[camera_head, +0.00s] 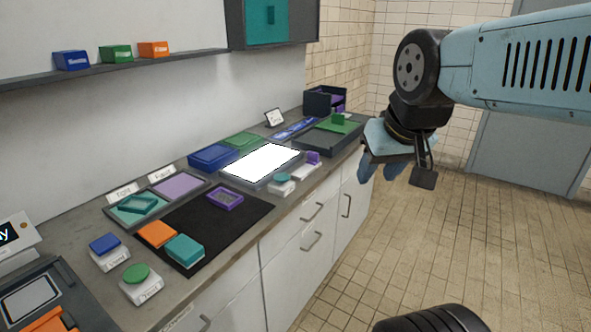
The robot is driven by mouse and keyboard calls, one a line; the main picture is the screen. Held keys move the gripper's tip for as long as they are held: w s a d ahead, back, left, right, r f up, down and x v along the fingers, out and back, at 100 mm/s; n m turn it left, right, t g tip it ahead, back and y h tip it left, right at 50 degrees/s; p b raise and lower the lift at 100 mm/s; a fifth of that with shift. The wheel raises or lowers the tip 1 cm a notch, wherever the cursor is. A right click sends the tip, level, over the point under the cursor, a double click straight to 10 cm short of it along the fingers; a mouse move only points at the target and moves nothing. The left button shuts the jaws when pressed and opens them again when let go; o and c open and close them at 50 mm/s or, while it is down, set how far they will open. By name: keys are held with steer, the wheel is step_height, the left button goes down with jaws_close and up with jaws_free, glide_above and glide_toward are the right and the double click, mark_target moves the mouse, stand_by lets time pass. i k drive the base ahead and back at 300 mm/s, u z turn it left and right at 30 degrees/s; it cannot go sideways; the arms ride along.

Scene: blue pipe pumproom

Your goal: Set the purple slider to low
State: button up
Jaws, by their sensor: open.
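A small purple knob (313,157) stands at the right end of a pale base (303,171) at the counter's front edge, right of the bright white panel. It looks like the purple slider, but its markings are too small to read. My gripper (379,177) hangs at the right, beyond the counter's front edge, with its blue fingers pointing down. It is open, appears empty and is apart from the purple knob.
A teal button on a white base (281,187) sits left of the purple knob. A purple frame (225,199) lies on the black mat (240,222). The floor (430,250) is clear in front of the cabinets.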

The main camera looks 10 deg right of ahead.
mark_target(313, 157)
steer(key=z, duration=0.1)
steer(key=i, duration=0.5)
steer(key=u, duration=0.1)
steer(key=k, duration=1.25)
steer(key=z, duration=0.6)
steer(key=i, duration=1.95)
steer(key=u, duration=0.4)
